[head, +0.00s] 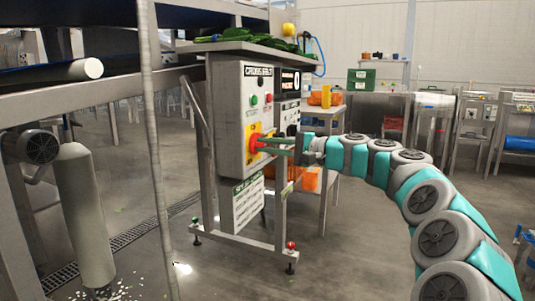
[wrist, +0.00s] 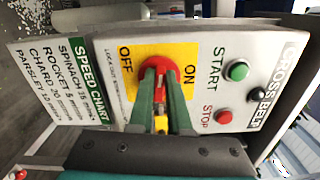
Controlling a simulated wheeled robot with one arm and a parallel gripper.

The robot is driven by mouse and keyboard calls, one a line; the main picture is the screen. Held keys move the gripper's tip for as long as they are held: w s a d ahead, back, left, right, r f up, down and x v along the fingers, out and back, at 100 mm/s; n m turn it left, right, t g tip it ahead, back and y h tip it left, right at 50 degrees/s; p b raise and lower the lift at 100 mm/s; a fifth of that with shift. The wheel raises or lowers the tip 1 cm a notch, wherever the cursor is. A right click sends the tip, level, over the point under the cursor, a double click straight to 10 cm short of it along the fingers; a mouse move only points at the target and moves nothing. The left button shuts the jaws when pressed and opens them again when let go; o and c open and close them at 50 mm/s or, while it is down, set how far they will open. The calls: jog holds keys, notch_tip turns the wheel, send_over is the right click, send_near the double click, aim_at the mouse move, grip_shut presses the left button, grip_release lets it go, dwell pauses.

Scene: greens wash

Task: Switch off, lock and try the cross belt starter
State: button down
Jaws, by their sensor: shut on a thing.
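The cross belt starter (head: 229,110) is a grey box labelled CROSS BELT under a grey tabletop. Its red rotary handle (head: 253,145) sits on a yellow plate marked OFF and ON. My gripper (head: 263,144) is shut on this handle, its green fingers on either side of it. The wrist view, turned sideways, shows the red handle (wrist: 158,66) between my fingertips (wrist: 160,84). Which mark the handle points to is hard to tell. A small yellow piece shows between the fingers. The green START button (wrist: 237,71) and red STOP button (wrist: 224,116) are clear of my gripper.
A SPEED CHART (wrist: 62,82) hangs on the panel below the handle. Leafy greens (head: 270,41) lie on the tabletop. A side table (head: 322,112) with orange items stands behind to the right. A conveyor frame and post (head: 155,150) fill the left. Open floor lies in front.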

jog(key=shift+f+n+b, duration=0.15)
jog(key=shift+n+b, duration=0.3)
jog(key=shift+n, duration=0.25)
jog(key=c, duration=0.9)
grip_release()
jog(key=shift+o, duration=0.2)
jog(key=v, duration=0.7)
jog(key=shift+s+d+p, duration=0.2)
jog(key=shift+d+p, duration=0.1)
jog(key=shift+d, duration=0.05)
